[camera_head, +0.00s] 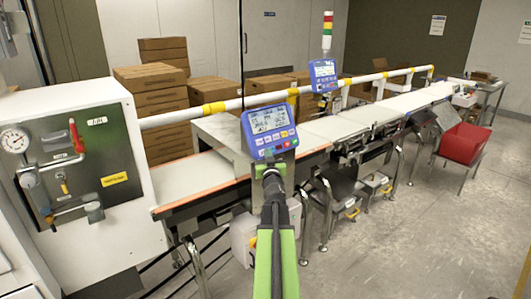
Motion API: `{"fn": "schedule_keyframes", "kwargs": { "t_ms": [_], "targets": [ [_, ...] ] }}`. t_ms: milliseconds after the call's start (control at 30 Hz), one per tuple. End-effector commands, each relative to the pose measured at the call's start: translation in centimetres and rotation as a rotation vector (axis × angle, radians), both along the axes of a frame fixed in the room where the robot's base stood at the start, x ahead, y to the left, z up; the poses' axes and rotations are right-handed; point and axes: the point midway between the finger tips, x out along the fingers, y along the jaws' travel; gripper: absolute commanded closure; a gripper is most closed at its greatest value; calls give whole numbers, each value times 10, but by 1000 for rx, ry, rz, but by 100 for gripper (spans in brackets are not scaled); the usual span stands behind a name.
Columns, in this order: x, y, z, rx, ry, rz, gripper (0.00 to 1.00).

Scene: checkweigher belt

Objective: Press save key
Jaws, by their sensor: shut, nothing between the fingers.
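A blue control terminal (249,124) with a lit grey screen and a row of small coloured keys below it stands at the near side of the belt. The key labels are too small to read, so I cannot tell which one is the save key. My gripper (272,169), on a green and black arm, is shut and empty. In the picture it lies just below the terminal's lower edge; I cannot tell whether it touches. A second blue terminal (323,76) stands further back along the belt, under a red, yellow and green light tower.
The belt line (200,180) runs from the left to the far right, with a white and yellow rail (215,109) behind it. A white cabinet (120,245) with gauge and valves stands at left. Cartons are stacked behind. A red bin (463,144) is at right. The right floor is clear.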

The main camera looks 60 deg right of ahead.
Motion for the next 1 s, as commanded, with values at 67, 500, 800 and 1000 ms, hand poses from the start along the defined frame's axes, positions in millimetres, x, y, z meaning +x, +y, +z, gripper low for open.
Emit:
{"fn": "schedule_keyframes", "kwargs": {
  "t_ms": [67,500,800,1000],
  "targets": [
    [-7,3,6,-1,1,-1,100],
    [-40,14,22,0,0,-1,100],
    [-40,13,22,0,0,0,100],
    [-55,19,32,-2,1,0,100]
  ]
}}
